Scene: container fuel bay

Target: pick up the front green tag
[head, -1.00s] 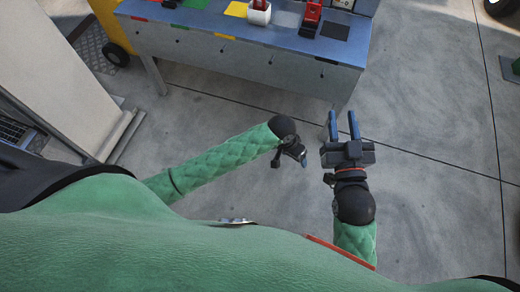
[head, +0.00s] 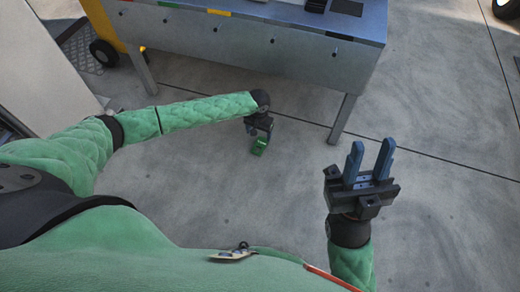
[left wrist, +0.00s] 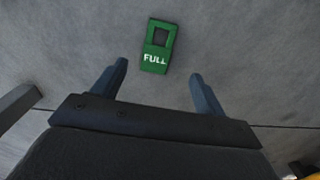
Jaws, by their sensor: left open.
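The green tag (left wrist: 156,62) lies on the concrete floor in the left wrist view. It reads "FULL" and has a square hole at its far end. My left gripper (left wrist: 158,82) is open, with the tag beyond and between its fingertips, not held. In the head view the green tag (head: 259,146) shows just below my left gripper (head: 262,134), which partly covers it. The exact height of the gripper above the tag is hard to tell. My right gripper (head: 371,160) is open and empty, off to the right of the tag.
A grey workbench (head: 240,45) with coloured edge labels stands at the back, its legs on the floor. A yellow wheeled object (head: 103,25) is at the back left, beside a pale panel (head: 45,85). The floor around the tag is clear.

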